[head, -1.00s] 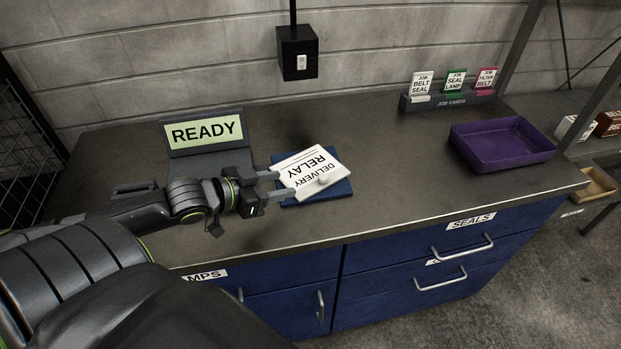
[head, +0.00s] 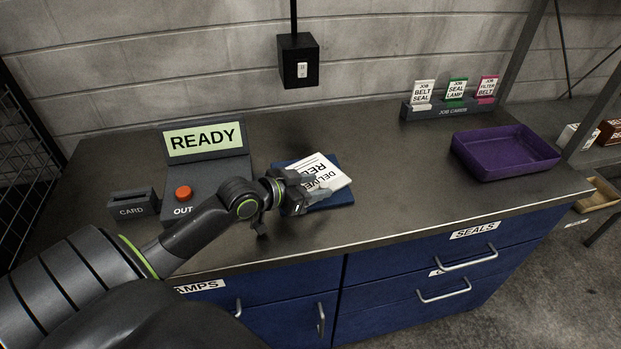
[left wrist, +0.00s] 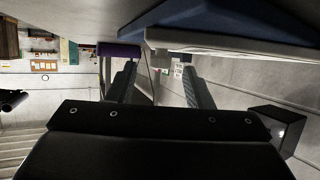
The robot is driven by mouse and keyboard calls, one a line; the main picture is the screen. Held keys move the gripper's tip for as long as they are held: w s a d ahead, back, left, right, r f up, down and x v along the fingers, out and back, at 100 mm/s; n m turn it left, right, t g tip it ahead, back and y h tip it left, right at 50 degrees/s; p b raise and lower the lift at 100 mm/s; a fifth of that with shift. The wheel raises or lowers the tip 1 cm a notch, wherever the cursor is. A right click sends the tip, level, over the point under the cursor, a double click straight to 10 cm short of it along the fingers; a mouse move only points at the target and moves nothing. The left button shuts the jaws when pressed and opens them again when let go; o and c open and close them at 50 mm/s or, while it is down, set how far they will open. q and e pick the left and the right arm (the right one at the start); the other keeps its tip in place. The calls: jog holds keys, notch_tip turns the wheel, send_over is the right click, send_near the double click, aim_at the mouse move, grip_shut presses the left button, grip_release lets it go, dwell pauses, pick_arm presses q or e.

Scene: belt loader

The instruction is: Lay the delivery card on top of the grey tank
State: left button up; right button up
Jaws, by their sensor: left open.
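The delivery card (head: 324,168) is a white plate with black lettering, lying on a blue pad (head: 340,198) on the bench top. My left gripper (head: 320,187) is open at the card's near left part and covers some of its lettering. In the left wrist view the picture is upside down, with the card's white edge (left wrist: 235,46) by the right finger and the blue pad above it. The grey tank is not in view. My right gripper is not in view.
A READY display (head: 205,138) with a red button (head: 183,193) and a card slot (head: 131,204) stand left. A purple tray (head: 505,155) and a job-card rack (head: 450,108) stand right. The bench between pad and tray is clear.

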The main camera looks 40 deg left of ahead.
pick_arm(q)
jog(key=shift+x, duration=0.9)
grip_shut()
notch_tip(320, 180, up, 10)
jog(key=s+d+f+m+g+h, duration=0.2)
jog(key=s+d+m+g+h, duration=0.3)
jog(key=s+d, duration=0.5)
jog(key=d+m+h, duration=0.2)
jog(key=d, duration=0.1)
jog(key=shift+s+d+m+p, duration=0.2)
jog(key=shift+s+m+p, duration=0.1)
jog(key=shift+s, duration=0.05)
